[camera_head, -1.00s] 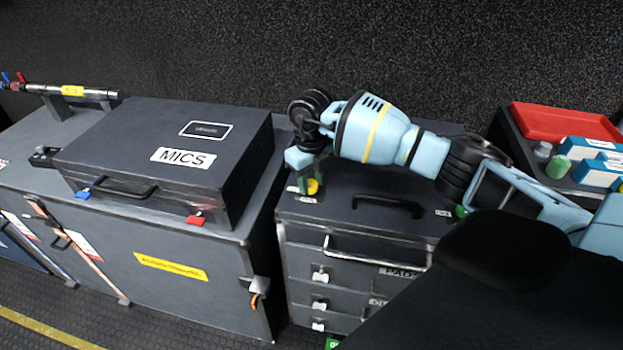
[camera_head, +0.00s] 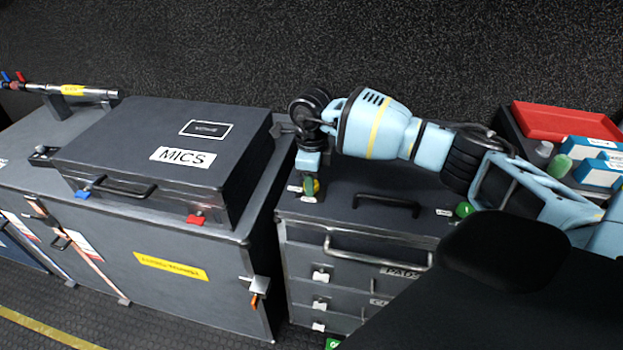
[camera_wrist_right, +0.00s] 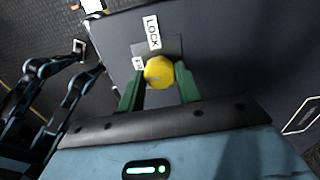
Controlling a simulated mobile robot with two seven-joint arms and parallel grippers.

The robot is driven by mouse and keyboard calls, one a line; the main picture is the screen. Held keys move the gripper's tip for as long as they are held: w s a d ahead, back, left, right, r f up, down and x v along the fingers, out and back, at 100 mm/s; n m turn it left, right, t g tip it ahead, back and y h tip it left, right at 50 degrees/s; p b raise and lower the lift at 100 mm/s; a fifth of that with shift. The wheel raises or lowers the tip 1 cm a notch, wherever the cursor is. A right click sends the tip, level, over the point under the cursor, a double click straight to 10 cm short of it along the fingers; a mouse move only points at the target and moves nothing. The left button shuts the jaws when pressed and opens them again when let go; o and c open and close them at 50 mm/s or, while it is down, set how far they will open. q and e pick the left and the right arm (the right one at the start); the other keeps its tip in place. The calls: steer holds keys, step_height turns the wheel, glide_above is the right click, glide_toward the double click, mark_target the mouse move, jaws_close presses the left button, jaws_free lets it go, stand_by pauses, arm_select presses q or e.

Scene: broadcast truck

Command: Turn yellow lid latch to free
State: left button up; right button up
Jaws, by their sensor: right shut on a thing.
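The yellow lid latch (camera_wrist_right: 158,71) is a round knob on a dark plate, on top of the drawer cabinet's dark lid (camera_head: 350,185). A white LOCK label (camera_wrist_right: 152,32) lies beyond it in the right wrist view, and a second small label (camera_wrist_right: 138,63), partly hidden, lies at its left. My right gripper (camera_wrist_right: 158,82) has its green fingers on both sides of the knob and is shut on it. In the head view the right gripper (camera_head: 311,180) points down at the lid's left front corner, mostly covering the latch. My left gripper is not in view.
A MICS case (camera_head: 170,150) stands on the cabinet to the left, close to the right gripper. A black handle (camera_head: 387,203) rises from the lid. A green knob (camera_head: 464,209) is at the lid's right. A red tray (camera_head: 565,122) and boxes stand farther right.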

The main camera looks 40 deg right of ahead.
stand_by(0.3)
steer(key=o, duration=1)
steer(key=shift+r, duration=0.5)
step_height(320, 180, up, 7)
steer(key=shift+f, duration=0.1)
